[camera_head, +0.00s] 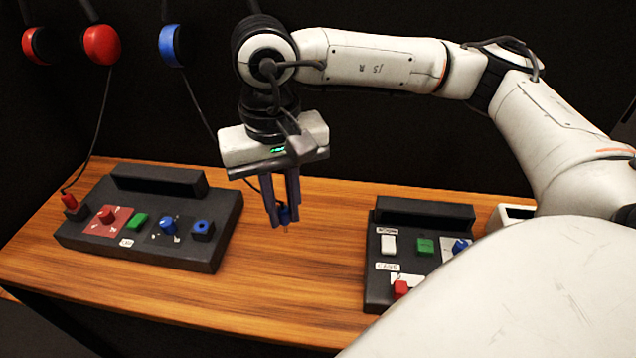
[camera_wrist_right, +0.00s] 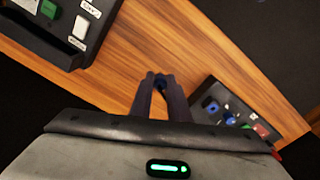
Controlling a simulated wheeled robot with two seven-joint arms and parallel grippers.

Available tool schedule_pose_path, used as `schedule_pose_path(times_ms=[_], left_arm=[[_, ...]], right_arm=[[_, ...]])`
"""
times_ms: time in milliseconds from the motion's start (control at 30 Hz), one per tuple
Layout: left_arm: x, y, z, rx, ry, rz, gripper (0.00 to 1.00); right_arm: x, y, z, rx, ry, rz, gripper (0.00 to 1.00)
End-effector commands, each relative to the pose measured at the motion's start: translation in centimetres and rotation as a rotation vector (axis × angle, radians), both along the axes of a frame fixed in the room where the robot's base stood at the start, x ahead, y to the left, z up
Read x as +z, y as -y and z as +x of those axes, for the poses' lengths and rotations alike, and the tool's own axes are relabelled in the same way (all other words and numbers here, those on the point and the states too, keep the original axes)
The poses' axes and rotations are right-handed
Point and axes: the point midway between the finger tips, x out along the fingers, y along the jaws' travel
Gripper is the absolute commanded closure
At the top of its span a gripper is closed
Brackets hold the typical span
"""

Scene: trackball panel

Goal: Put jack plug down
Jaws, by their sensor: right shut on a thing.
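My right gripper (camera_head: 283,222) is shut on a blue jack plug (camera_head: 285,214). It holds the plug above the wooden table (camera_head: 300,275), between two dark panels, with the metal tip pointing down. In the right wrist view the plug (camera_wrist_right: 160,81) shows between the fingertips, partly hidden by them. A thin cable runs up behind the gripper toward the blue headset. The left panel (camera_head: 130,250) has a blue jack socket (camera_head: 202,229) at its right end and a red plug (camera_head: 70,202) standing at its left end. My left gripper is not in view.
The right panel (camera_head: 378,290) carries white, green and red buttons and a blue knob, partly covered by my arm. Red headsets (camera_head: 101,44) and a blue headset (camera_head: 172,46) hang on the dark back wall. Bare wood lies between the panels.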

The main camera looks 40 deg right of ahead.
Motion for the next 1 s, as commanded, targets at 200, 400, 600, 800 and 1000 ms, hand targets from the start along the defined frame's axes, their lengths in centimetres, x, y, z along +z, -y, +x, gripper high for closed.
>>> schedule_pose_path(times_ms=[200, 400, 600, 800, 1000], left_arm=[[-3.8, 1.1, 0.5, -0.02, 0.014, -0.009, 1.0], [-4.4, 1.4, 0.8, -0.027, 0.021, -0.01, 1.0], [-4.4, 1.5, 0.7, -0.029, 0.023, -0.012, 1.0], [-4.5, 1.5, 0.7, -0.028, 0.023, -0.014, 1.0], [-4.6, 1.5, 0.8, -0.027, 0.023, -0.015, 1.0]], right_arm=[[0.3, 2.9, 2.3, -0.56, 0.013, 0.007, 1.0], [1.6, 4.2, 2.8, -0.838, 0.006, 0.018, 1.0], [-1.1, 4.4, 2.7, -0.883, -0.001, 0.017, 1.0], [-3.8, 4.4, 2.7, -0.881, 0.002, 0.018, 1.0], [-5.7, 4.4, 2.7, -0.879, 0.0, 0.016, 1.0]])
